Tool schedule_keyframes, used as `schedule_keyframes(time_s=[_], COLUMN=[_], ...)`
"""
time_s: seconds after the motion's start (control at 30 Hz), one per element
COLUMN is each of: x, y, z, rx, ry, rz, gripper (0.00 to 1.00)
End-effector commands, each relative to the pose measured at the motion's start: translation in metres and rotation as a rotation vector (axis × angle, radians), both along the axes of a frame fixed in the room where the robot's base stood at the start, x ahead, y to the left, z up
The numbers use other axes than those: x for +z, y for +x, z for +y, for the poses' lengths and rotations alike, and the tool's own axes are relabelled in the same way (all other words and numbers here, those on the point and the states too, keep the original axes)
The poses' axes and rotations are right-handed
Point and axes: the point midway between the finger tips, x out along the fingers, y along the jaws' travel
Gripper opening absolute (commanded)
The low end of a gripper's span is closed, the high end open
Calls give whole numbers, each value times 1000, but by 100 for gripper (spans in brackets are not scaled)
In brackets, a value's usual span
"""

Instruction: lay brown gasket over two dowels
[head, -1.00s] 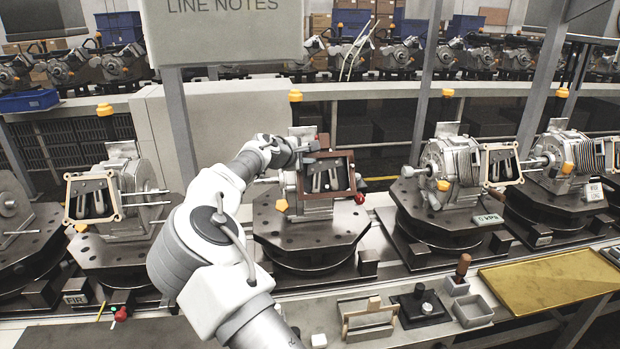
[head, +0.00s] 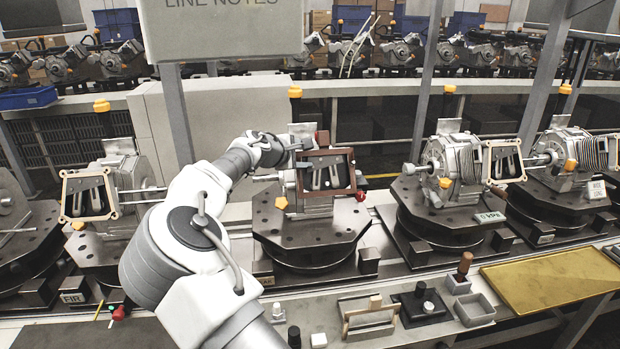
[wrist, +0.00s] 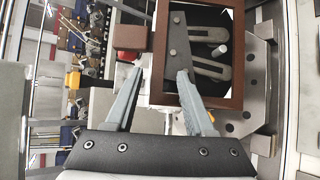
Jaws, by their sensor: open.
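The brown gasket (head: 352,174) is a rectangular frame standing upright against the face of the middle housing (head: 318,206). In the wrist view the gasket (wrist: 238,62) fills the upper right, with dark housing parts showing through its opening. My gripper (head: 301,148) is at the gasket's upper left corner. A short light pin (wrist: 221,49) shows inside the opening. I cannot tell how the gasket sits on the dowels.
Neighbouring housings with pale gaskets stand left (head: 90,196) and right (head: 503,161) on turntables. A brown block (wrist: 131,37) is beside the gasket. The front bench holds a wooden rack (head: 369,320), a grey bin (head: 474,310) and a yellow tray (head: 555,283).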

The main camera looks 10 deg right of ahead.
Motion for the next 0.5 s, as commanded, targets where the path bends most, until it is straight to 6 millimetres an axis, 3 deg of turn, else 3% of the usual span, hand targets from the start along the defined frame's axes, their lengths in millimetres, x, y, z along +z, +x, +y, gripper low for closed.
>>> schedule_keyframes(time_s=[0.5], x=[51], y=[-76], z=[62], rx=[7], ry=[0], rz=[-16], gripper=[54])
